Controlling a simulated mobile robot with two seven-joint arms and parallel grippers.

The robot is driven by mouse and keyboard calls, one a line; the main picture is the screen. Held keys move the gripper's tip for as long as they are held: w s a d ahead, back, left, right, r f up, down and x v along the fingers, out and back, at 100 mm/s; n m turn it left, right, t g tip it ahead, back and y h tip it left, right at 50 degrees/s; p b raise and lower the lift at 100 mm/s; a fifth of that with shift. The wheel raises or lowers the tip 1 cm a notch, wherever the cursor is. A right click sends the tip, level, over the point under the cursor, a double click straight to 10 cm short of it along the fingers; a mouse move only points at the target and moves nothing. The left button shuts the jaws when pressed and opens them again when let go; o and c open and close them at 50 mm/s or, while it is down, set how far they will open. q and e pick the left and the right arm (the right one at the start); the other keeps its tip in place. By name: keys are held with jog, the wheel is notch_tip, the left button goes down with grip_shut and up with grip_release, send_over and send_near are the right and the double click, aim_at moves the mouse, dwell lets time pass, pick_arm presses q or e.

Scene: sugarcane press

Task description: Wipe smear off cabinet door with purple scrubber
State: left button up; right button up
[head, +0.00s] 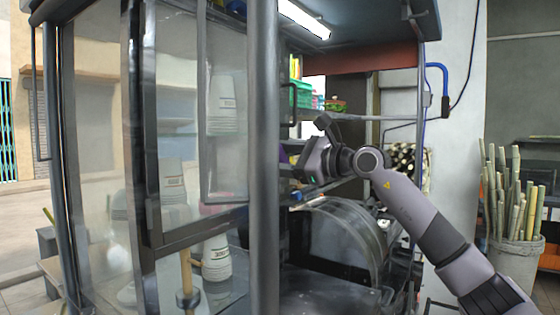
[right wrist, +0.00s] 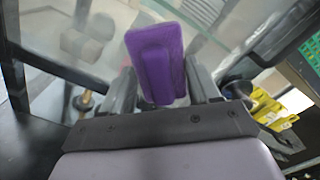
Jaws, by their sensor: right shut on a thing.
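My right gripper (right wrist: 162,84) is shut on the purple scrubber (right wrist: 157,60), which stands up between its two fingers in the right wrist view. In the head view my right arm comes in from the right, and the gripper's end is partly hidden behind a grey post. My left gripper is not in view.
The grey post (head: 265,150) stands between the door and my right gripper. Stacked white cups (head: 172,182) are behind the glass. A curved metal press cover (head: 345,235) is below my arm. A bucket of cane (head: 515,255) stands at right.

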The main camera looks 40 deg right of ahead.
jog(key=shift+b+v, duration=0.75)
jog(key=shift+v, duration=0.3)
jog(key=shift+s+d, duration=0.2)
jog(key=shift+s, duration=0.2)
